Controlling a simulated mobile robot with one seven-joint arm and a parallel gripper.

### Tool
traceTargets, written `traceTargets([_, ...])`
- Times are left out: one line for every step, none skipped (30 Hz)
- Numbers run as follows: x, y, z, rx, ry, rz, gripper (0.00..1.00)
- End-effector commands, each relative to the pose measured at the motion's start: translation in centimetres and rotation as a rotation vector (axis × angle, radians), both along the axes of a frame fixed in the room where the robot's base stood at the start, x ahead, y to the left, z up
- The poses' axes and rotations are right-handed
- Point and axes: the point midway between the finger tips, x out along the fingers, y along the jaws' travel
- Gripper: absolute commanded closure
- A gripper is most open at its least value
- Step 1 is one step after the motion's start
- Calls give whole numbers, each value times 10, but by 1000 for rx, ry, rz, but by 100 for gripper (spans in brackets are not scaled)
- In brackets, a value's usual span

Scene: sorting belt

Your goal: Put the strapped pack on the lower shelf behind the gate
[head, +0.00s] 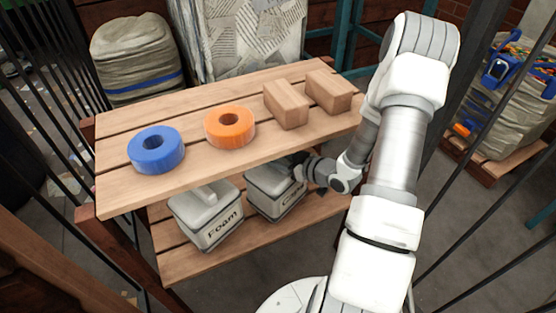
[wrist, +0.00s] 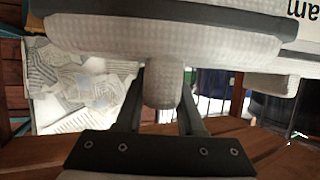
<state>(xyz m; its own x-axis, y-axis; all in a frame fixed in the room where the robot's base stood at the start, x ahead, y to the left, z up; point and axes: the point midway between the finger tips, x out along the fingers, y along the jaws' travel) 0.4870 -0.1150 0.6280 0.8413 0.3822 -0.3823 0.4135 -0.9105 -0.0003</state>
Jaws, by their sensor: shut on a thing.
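The strapped pack (wrist: 230,40) is pale and quilted with a dark strap, and fills the top of the wrist view. My gripper (wrist: 163,105) is shut on its rounded grip (wrist: 163,86), one finger on each side. In the head view my gripper (head: 300,164) reaches under the right part of the upper board. The lower shelf (head: 175,263) is slatted wood. Contact between pack and shelf is hidden.
The upper board (head: 200,158) carries a blue ring (head: 156,150), an orange ring (head: 230,128) and two wooden blocks (head: 287,104) (head: 328,91). A "Foam" item (head: 207,222) stands at left on the lower shelf. Dark bars (head: 480,245) run along both sides.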

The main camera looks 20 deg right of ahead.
Motion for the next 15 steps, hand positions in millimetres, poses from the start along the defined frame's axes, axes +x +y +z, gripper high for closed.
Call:
traceTargets([1, 0, 0, 0, -4, 1, 100])
traceTargets([1, 0, -1, 1, -4, 0, 100])
traceTargets([1, 0, -2, 1, -4, 0, 100])
traceTargets([1, 0, -3, 1, -4, 0, 100])
traceTargets([0, 0, -5, 0, 0, 0, 61])
traceTargets([0, 0, -4, 0, 0, 0, 54])
traceTargets([0, 0, -4, 0, 0, 0, 48])
traceTargets([0, 0, -4, 0, 0, 0, 43])
traceTargets([0, 0, -4, 0, 0, 0, 36])
traceTargets([0, 0, -4, 0, 0, 0, 33])
traceTargets([0, 0, -4, 0, 0, 0, 33])
traceTargets([0, 0, -4, 0, 0, 0, 33])
traceTargets([0, 0, -3, 0, 0, 0, 33])
traceTargets([0, 0, -4, 0, 0, 0, 33])
traceTargets([0, 0, -3, 0, 0, 0, 33])
